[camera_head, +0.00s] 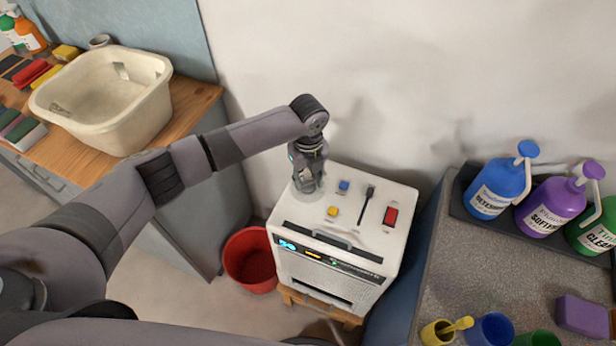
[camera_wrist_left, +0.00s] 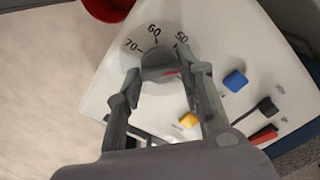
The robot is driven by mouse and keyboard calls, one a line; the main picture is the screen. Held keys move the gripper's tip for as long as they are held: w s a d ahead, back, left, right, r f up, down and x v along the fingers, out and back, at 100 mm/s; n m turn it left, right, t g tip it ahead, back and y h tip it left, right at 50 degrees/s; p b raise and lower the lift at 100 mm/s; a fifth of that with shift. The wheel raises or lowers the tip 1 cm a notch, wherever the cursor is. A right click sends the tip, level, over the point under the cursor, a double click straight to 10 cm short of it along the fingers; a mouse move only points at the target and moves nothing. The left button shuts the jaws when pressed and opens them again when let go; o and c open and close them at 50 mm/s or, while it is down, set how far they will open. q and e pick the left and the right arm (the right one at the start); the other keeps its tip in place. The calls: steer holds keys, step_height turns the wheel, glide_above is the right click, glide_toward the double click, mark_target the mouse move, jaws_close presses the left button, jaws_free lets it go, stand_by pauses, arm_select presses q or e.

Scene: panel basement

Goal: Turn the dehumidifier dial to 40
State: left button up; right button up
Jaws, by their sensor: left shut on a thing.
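The white dehumidifier (camera_head: 378,262) stands on a small wooden stool. My left gripper (camera_head: 307,182) reaches down onto the back left of its top, and its fingers hide most of the dial in the head view. In the left wrist view the grey dial (camera_wrist_left: 158,62) sits between the two fingers of my left gripper (camera_wrist_left: 160,68), which is shut on it. The numbers 70, 60 and 50 show around the dial. A red pointer mark (camera_wrist_left: 172,72) lies close to the right finger, below the 50. The 40 is hidden. My right gripper is out of view.
The top also bears a blue button (camera_head: 343,186), a yellow button (camera_head: 333,211), a black lever (camera_head: 369,192) and a red switch (camera_head: 391,215). A red bucket (camera_head: 250,260) stands left of the dehumidifier. Bottles (camera_head: 497,188) stand on the right counter.

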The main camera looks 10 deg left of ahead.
mark_target(308, 183)
arm_select(q)
steer(key=shift+m, duration=0.5)
steer(key=o, duration=1.2)
steer(key=shift+c, duration=0.2)
step_height(308, 183, up, 12)
